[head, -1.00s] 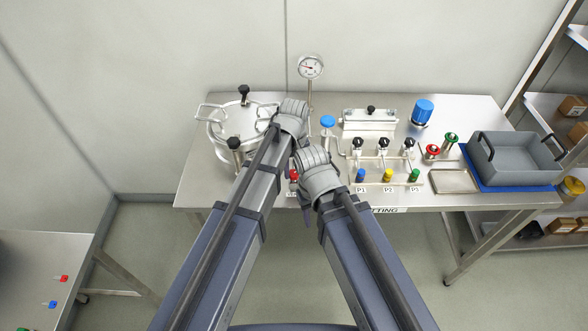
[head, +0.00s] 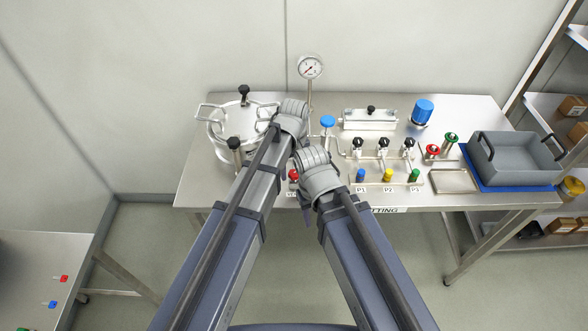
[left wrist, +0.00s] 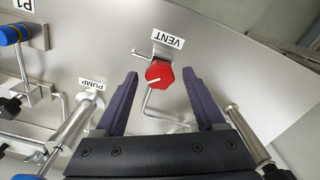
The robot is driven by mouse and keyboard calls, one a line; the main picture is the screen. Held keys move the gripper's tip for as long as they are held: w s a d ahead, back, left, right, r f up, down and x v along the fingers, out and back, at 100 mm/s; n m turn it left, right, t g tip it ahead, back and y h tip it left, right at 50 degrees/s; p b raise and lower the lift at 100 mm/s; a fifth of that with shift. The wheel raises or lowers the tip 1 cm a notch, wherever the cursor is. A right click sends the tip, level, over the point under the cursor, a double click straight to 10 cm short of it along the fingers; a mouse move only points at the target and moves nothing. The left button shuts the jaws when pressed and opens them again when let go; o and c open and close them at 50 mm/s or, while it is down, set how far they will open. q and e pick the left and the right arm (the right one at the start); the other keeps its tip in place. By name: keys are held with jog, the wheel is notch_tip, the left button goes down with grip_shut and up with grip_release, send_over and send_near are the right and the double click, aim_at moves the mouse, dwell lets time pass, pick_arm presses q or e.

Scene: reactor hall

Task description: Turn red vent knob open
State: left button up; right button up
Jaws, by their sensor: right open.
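The red vent knob (left wrist: 159,73) has a white mark and sits beside the VENT label (left wrist: 167,39) in the left wrist view. In the head view the red knob (head: 293,174) shows partly, beside my right gripper. My left gripper (left wrist: 160,82) is open, with its dark fingers apart on either side of the knob and a gap on each side. In the head view my left gripper (head: 292,117) is the higher one and its fingers are hidden. My right gripper (head: 317,170) is open, just right of the red knob in the picture; its fingers are mostly hidden.
A lidded steel vessel (head: 240,125) stands at left. A gauge (head: 310,67) rises on a post behind. Blue, yellow and green knobs (head: 388,175) with black-topped valves stand to the right. A grey bin (head: 515,158) is farther right. A PUMP label (left wrist: 91,84) lies near my left fingers.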

aim_at(294, 173)
pick_arm(q)
jog(key=shift+r, duration=0.15)
notch_tip(294, 173, up, 8)
jog(key=p, duration=0.8)
jog(key=shift+f, duration=0.2)
jog(key=s+a+m, duration=0.2)
jog(key=s+a, duration=0.3)
jog(key=a, duration=0.3)
jog(key=s+a+m, duration=0.3)
jog(key=s+a, duration=0.2)
jog(key=a, duration=0.4)
jog(key=s+d+f+m+y+b, duration=0.1)
jog(key=s+d+f+m+b, duration=0.2)
jog(key=d, duration=0.8)
jog(key=s+f+b, duration=0.2)
jog(key=s+b, duration=0.1)
jog(key=shift+s+f+m, duration=0.2)
jog(key=shift+f+m, duration=0.2)
